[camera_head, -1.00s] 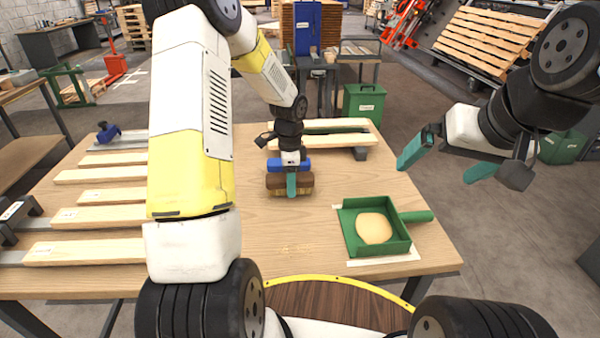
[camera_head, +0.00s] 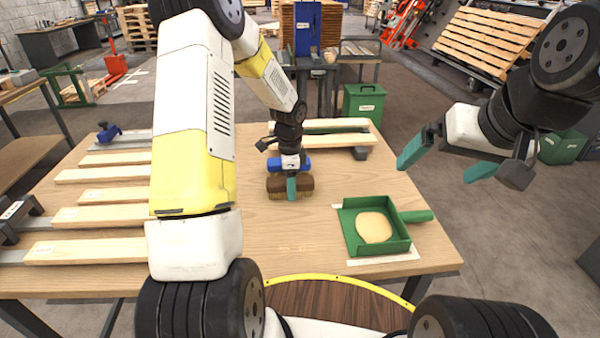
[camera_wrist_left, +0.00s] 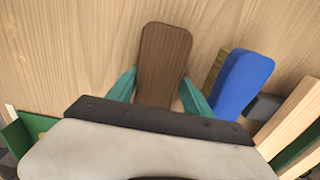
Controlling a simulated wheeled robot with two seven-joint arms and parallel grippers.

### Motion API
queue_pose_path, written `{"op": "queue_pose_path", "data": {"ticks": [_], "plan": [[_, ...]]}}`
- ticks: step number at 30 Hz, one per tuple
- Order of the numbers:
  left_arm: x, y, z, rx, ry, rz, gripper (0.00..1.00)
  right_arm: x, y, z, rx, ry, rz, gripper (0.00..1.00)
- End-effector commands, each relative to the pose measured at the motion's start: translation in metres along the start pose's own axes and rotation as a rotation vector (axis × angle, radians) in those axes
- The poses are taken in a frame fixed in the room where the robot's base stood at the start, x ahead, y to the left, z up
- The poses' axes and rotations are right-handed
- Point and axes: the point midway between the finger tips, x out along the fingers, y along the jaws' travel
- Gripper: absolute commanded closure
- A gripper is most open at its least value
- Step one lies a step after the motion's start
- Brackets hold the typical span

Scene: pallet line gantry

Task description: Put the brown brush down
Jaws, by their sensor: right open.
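The brown brush (camera_head: 276,185) has a dark wooden back and pale bristles. It is at the middle of the wooden table, with its bristles at or just above the top; I cannot tell which. My left gripper (camera_head: 291,187) reaches down to it, and one teal finger crosses its near side. In the left wrist view the brush (camera_wrist_left: 163,62) sits between the two teal fingers, which look closed against its sides. My right gripper (camera_head: 440,165) is open and empty, in the air beyond the table's right edge.
A blue brush (camera_head: 303,163) stands just behind the brown brush. A green dustpan (camera_head: 350,235) with a tan heap lies to the right on a white-marked patch. Wooden slats (camera_head: 100,216) fill the table's left side. Bare tabletop lies in front of the brush.

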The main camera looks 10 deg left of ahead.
Motion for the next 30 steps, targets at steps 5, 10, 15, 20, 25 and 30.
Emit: {"op": "queue_pose_path", "data": {"ticks": [5,10,15,20,25,30], "plan": [[0.013,0.012,0.002,-0.003,-0.004,0.032,0.33,0.000,0.000,0.000,0.000,0.000,0.000,0.00],[0.008,0.011,0.002,-0.005,-0.004,0.032,0.33,0.000,0.000,0.000,0.000,0.000,0.000,0.00],[-0.019,0.010,0.002,-0.005,-0.005,0.029,0.33,0.000,0.000,0.000,0.000,0.000,0.000,0.00],[-0.058,0.007,0.001,-0.004,-0.003,0.024,0.33,0.000,0.000,0.000,0.000,0.000,0.000,0.00],[-0.093,0.006,0.000,-0.002,-0.003,0.023,0.33,0.000,0.000,0.000,0.000,0.000,0.000,0.00],[-0.116,0.005,0.000,0.000,-0.004,0.024,0.33,0.000,0.000,0.000,0.000,0.000,0.000,0.00]]}}
